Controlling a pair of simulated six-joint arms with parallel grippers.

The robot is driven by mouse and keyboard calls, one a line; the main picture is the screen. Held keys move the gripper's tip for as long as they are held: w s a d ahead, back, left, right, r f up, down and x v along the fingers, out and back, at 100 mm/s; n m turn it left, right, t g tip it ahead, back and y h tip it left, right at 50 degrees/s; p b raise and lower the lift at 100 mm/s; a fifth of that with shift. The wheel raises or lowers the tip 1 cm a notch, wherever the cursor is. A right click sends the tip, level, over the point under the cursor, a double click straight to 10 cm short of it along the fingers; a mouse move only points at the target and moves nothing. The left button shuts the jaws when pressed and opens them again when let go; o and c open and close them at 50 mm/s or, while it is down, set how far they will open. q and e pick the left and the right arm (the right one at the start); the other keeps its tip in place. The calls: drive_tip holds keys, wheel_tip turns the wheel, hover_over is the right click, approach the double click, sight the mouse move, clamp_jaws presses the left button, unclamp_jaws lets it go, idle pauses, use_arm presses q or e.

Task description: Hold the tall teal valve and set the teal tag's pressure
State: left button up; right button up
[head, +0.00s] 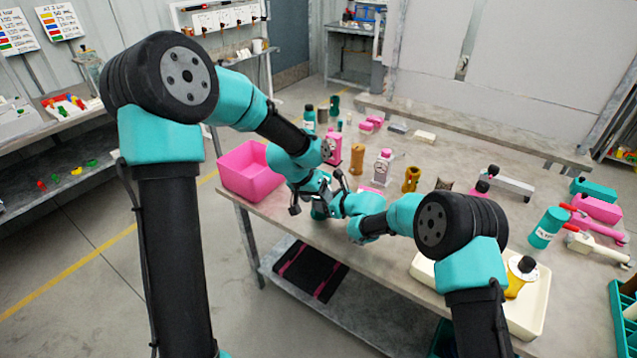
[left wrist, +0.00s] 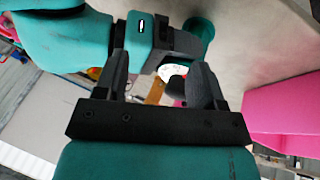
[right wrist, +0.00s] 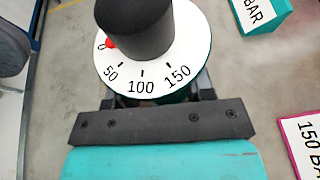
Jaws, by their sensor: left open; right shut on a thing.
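The tall teal valve carries a white dial (right wrist: 180,62) marked 0, 50, 100 and 150, with a black knob (right wrist: 132,25) on top. The knob's red pointer is at 0. My right gripper (head: 328,207) is shut on the valve below the dial, which hides most of its body. My left gripper (left wrist: 160,64) is open over the valve, with the dial and knob between and beyond its fingers; no contact shows. The teal tag (right wrist: 260,12) stands beside the valve; only "BAR" is readable, its number is cut off.
A pink tag (right wrist: 305,140) reading "150 BA" lies nearby. A pink bin (head: 248,180) is at the table's left end. Pink and brass valves (head: 411,180) stand behind my grippers. A cream tray (head: 535,312) and more pump parts fill the right side.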

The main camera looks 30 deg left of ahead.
use_arm(q)
drive_tip(key=w+a+r+m, duration=0.1)
drive_tip(key=a+r+m, duration=0.2)
drive_tip(key=r+m, duration=0.1)
drive_tip(key=w+a+r+m+y, duration=0.1)
drive_tip(key=w+a+r+m, duration=0.1)
drive_tip(key=r, duration=0.3)
drive_tip(key=shift+w+a+r+m, duration=0.3)
drive_tip(key=shift+a+m, duration=0.3)
drive_tip(key=shift+m, duration=0.3)
drive_tip(key=shift+f, duration=0.15)
drive_tip(key=x, duration=1.1)
drive_tip(key=shift+d+f, duration=0.15)
drive_tip(key=shift+f, duration=0.25)
drive_tip(key=c, duration=0.9)
